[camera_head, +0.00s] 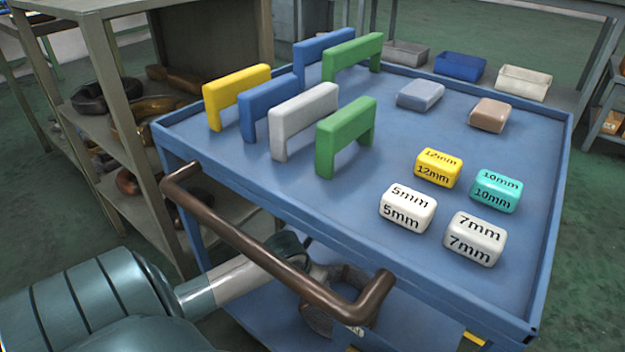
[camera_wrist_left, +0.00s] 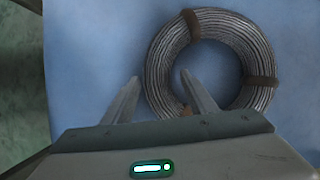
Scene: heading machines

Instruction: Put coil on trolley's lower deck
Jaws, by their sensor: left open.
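The coil (camera_wrist_left: 257,55) is a grey ring of wire with brown bands. It lies flat on a blue surface, the trolley's lower deck (camera_wrist_left: 85,50). My left gripper (camera_wrist_left: 159,78) is open, its fingers either side of the ring's left part: one fingertip just outside the coil, the other over its hole. I cannot tell whether they touch the wire. In the head view, my left arm reaches under the brown handle (camera_head: 255,245) of the blue trolley (camera_head: 415,260); the gripper and coil are largely hidden there. My right gripper is not in view.
The trolley's top deck (camera_head: 300,190) carries yellow, blue, white and green bracket-shaped pieces, small boxes and blocks marked in mm. A shelf rack (camera_head: 150,200) with coils stands close on the left. The handle crosses above my left arm.

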